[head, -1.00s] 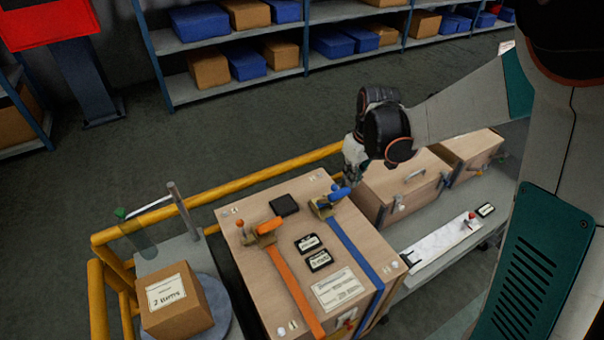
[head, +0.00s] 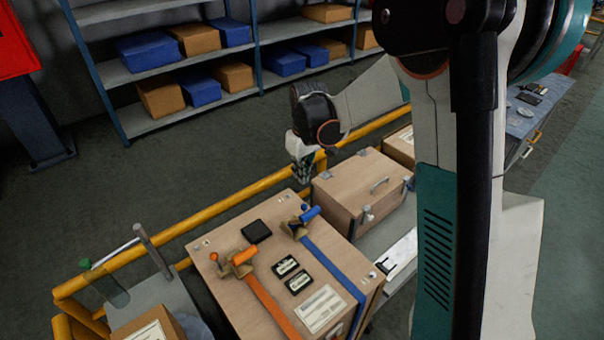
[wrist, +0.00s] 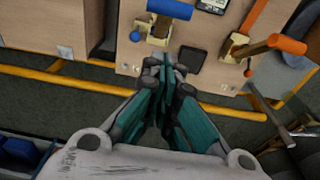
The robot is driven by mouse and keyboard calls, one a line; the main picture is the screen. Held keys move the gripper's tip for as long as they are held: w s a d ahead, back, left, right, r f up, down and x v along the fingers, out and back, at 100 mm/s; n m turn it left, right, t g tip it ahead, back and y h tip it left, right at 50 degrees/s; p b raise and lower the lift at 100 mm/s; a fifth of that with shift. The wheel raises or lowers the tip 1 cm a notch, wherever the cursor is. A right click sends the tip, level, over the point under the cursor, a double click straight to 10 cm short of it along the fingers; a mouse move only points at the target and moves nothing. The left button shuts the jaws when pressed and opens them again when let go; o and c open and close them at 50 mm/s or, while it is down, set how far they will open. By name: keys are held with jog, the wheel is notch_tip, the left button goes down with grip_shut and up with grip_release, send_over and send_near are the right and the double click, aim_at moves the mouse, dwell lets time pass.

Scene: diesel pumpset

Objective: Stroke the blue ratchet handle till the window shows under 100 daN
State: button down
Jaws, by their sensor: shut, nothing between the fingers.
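The blue ratchet handle (head: 311,213) sits on the blue strap (head: 335,264) at the far edge of the wooden crate (head: 208,262). It also shows at the top of the wrist view (wrist: 170,9), beside a blue knob (wrist: 135,36). My gripper (head: 302,180) is shut and empty. It is beyond the crate's far edge in the head view, apart from the handle. In the wrist view its fingertips (wrist: 167,62) meet below the blue ratchet. Two small dark display windows (head: 286,266) (head: 299,282) lie between the straps; their readings are too small to read.
An orange ratchet (head: 238,260) with an orange strap (head: 272,306) stands left of the blue one, with a black square pad (head: 256,231) between. A yellow rail (head: 240,191) runs behind the crate. Another wooden crate (head: 345,197) stands to the right. A grey post (head: 152,250) rises at left.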

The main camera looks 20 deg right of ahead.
aim_at(301, 218)
jog(key=f+b, duration=0.1)
jog(key=f, duration=0.2)
jog(key=s+f+b, duration=0.1)
jog(key=f, duration=0.2)
jog(key=f+b, duration=0.1)
jog(key=f, duration=0.2)
jog(key=shift+s+d+f, duration=0.25)
jog(key=shift+s+d, duration=0.1)
jog(key=shift+s, duration=0.1)
jog(key=shift+s+d+f+t+b, duration=0.25)
jog(key=shift+s+t+b, duration=0.1)
jog(key=shift+s, duration=0.1)
